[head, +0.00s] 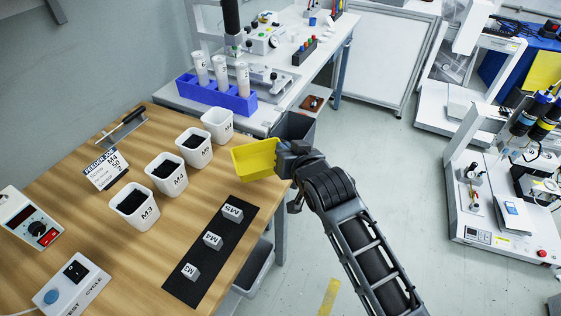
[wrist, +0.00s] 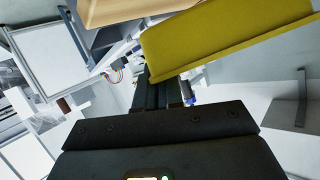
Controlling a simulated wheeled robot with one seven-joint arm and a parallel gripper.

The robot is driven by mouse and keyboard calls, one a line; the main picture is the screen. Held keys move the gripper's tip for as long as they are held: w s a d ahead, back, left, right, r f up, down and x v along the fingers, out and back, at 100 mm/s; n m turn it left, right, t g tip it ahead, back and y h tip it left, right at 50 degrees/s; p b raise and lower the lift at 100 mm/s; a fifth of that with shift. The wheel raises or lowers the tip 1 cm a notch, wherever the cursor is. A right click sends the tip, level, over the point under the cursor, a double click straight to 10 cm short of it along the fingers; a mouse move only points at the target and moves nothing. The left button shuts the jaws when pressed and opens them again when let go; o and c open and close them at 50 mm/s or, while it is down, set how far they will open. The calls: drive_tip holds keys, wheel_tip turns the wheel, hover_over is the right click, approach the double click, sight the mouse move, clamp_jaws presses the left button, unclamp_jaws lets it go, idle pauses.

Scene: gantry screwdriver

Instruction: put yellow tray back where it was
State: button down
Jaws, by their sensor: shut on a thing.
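The yellow tray (head: 254,159) is at the right edge of the wooden table in the head view, tilted. I cannot tell whether it touches the table. My gripper (head: 281,158) is shut on the tray's right side. In the wrist view the yellow tray (wrist: 225,38) fills the upper right, just beyond the fingers of my gripper (wrist: 168,92). The exact grip on its rim is partly hidden.
White bins (head: 165,175) labelled M3, M4 and M5 stand left of the tray, with another white bin (head: 217,124) behind. A black mat (head: 210,258) with labelled blocks lies in front. A blue rack (head: 216,95) with tubes stands beyond. Open floor (head: 370,150) lies right.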

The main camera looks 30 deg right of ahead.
drive_tip(key=shift+w+a+f, duration=0.35)
drive_tip(key=shift+w+f, duration=0.05)
drive_tip(key=shift+w, duration=0.05)
drive_tip(key=shift+f, duration=1.95)
drive_tip(key=c, duration=1.3)
unclamp_jaws()
drive_tip(key=v, duration=1.2)
drive_tip(key=shift+r, duration=0.1)
